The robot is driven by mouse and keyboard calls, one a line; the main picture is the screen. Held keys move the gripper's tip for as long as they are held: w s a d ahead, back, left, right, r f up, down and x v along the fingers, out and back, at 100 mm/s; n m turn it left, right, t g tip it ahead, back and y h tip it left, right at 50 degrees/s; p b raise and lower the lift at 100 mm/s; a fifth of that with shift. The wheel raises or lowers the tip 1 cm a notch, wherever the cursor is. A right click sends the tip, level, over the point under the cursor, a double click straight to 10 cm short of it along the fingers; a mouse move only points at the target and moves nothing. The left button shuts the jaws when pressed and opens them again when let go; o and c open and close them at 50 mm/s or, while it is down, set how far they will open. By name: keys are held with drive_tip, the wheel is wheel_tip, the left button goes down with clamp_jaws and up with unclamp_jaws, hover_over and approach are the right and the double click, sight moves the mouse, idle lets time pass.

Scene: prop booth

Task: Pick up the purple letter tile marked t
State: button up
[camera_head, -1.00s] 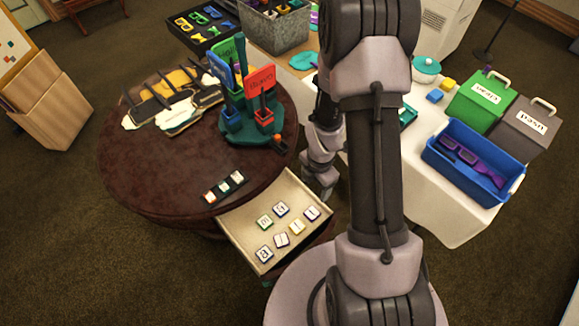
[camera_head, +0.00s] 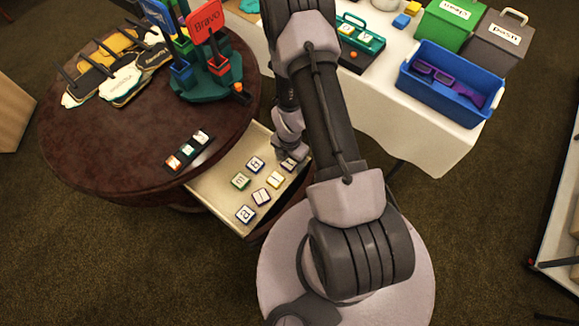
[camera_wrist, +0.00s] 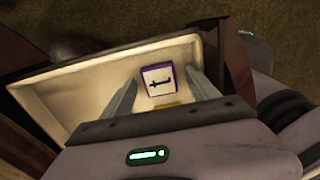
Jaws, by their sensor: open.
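The purple letter tile marked t (camera_wrist: 158,80) has a white face with a dark t and purple edges. It lies on the pale floor of the open drawer (camera_wrist: 70,93). In the wrist view my gripper (camera_wrist: 162,79) is open, with one finger on each side of the tile and nothing held. I cannot tell how far above the tile the fingertips are. In the head view my gripper (camera_head: 297,155) is over the drawer's far right end, partly covering a tile (camera_head: 288,165) there.
The round dark table (camera_head: 110,160) rises beside the drawer. A black rack (camera_head: 188,150) holds three tiles. A white-clothed table (camera_head: 430,130) stands behind.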

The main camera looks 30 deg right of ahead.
drive_tip(key=shift+r, duration=0.15)
drive_tip(key=shift+c, duration=0.2)
drive_tip(key=c, duration=1.4)
